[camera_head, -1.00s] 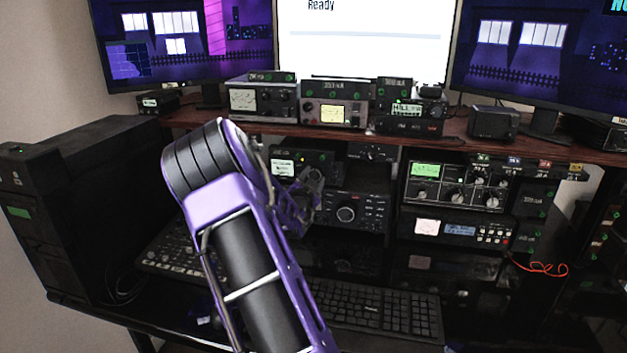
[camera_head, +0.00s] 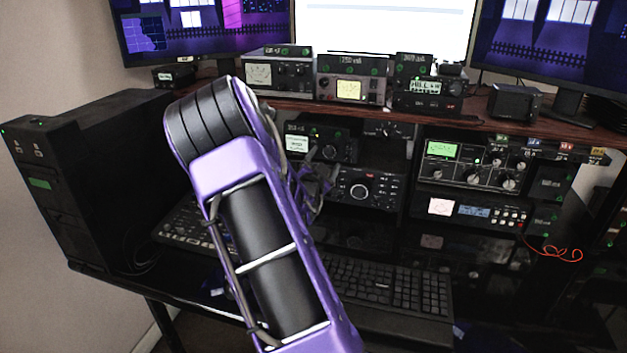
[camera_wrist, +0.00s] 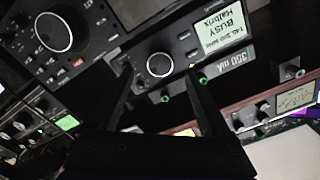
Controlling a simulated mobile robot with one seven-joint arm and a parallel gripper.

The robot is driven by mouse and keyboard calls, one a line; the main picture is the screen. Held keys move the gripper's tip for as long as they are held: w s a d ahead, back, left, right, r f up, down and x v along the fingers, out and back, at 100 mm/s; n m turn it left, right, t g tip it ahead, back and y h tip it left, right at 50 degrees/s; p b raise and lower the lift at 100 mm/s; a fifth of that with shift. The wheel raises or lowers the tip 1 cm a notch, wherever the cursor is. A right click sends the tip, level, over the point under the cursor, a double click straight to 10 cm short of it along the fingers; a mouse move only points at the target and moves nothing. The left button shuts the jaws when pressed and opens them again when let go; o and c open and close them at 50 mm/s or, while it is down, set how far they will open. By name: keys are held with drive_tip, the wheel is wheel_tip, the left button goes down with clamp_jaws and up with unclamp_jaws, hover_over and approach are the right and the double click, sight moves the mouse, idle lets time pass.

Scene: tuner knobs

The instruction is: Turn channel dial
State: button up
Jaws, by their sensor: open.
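A small black unit with a lit screen and a round knob sits under the shelf; its knob (camera_wrist: 159,64) shows in the wrist view, beside the screen (camera_wrist: 230,28) reading "BUSY Halbrix". The same unit (camera_head: 322,143) is in the head view, partly behind my arm. I cannot tell which knob is the channel dial. My gripper (camera_wrist: 160,82) is open and empty, its two fingers pointing at the unit, with the small knob between the fingertips in the picture. I cannot tell whether it touches. In the head view my gripper (camera_head: 318,185) is dark and its fingertips are unclear.
A keyboard (camera_head: 375,285) lies below, and more radios (camera_head: 465,165) stand at the right.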

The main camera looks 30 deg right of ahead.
drive_tip(key=v, duration=1.3)
idle(1.1)
